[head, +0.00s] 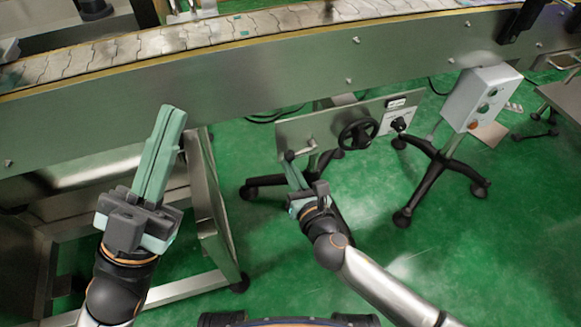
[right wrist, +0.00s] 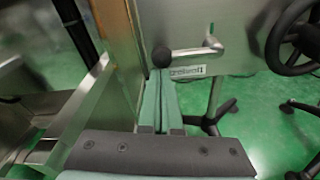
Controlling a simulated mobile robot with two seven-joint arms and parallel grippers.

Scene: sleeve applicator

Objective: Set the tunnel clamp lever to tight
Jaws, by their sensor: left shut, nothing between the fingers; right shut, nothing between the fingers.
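The lever (right wrist: 190,52) is a silver bar with a black ball knob at its left end, mounted on a steel panel. In the right wrist view it lies nearly level, pointing left from its pivot. It also shows small in the head view (head: 303,150). My right gripper (right wrist: 160,73) is shut and empty, its teal fingertips just below the knob in that view; I cannot tell whether they touch it. It shows in the head view too (head: 290,168). My left gripper (head: 172,112) is shut and empty, in front of the conveyor side, far left of the lever.
A black handwheel (head: 357,134) sits right of the lever on the panel (head: 325,124). A label (right wrist: 188,72) is below the lever. A grey control box (head: 480,97) stands further right. The conveyor (head: 250,67) runs across the back, and a steel frame (head: 207,205) stands between my arms.

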